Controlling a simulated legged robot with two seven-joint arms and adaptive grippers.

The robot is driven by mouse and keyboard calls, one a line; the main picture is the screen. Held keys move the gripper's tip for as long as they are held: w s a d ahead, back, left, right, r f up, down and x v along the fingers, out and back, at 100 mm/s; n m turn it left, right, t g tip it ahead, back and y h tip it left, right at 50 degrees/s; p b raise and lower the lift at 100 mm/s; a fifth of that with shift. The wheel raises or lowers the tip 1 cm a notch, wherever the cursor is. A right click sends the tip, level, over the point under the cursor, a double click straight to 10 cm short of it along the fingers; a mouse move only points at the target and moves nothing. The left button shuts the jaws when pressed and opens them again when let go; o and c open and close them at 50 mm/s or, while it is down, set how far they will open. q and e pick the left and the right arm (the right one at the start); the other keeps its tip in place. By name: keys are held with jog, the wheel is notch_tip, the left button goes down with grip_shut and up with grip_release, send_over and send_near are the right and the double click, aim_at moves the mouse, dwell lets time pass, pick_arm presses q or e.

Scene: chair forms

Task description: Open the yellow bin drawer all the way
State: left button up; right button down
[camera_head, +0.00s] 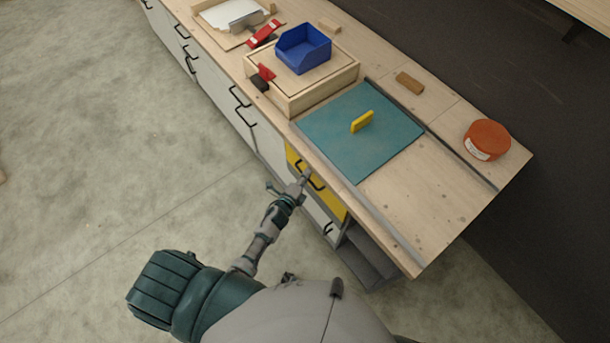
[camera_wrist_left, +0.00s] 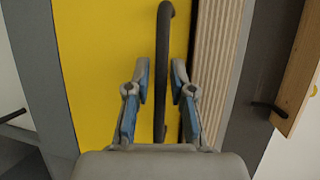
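The yellow bin drawer (camera_head: 331,204) is in the cabinet front below the counter edge and looks flush with it. Its yellow front (camera_wrist_left: 95,60) fills much of the left wrist view. A long black handle (camera_wrist_left: 163,60) runs along the front. My left gripper (camera_head: 303,178) is at the handle and hides part of it in the head view. In the left wrist view the left gripper (camera_wrist_left: 160,75) is open, with one finger on each side of the handle. Gaps show between the fingers and the bar. My right gripper is not in view.
The wooden counter (camera_head: 455,195) holds a teal board (camera_head: 345,145) with a yellow handle, a blue bin (camera_head: 303,50) on a wooden box (camera_head: 310,92), and an orange tub (camera_head: 487,139). White drawers (camera_head: 215,85) line the front. The floor (camera_head: 110,140) beside them is clear.

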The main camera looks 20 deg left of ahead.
pick_arm(q)
grip_shut()
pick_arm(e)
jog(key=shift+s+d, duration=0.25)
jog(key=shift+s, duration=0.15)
pick_arm(q)
jog(key=shift+s+a, duration=0.1)
jog(key=shift+s, duration=0.05)
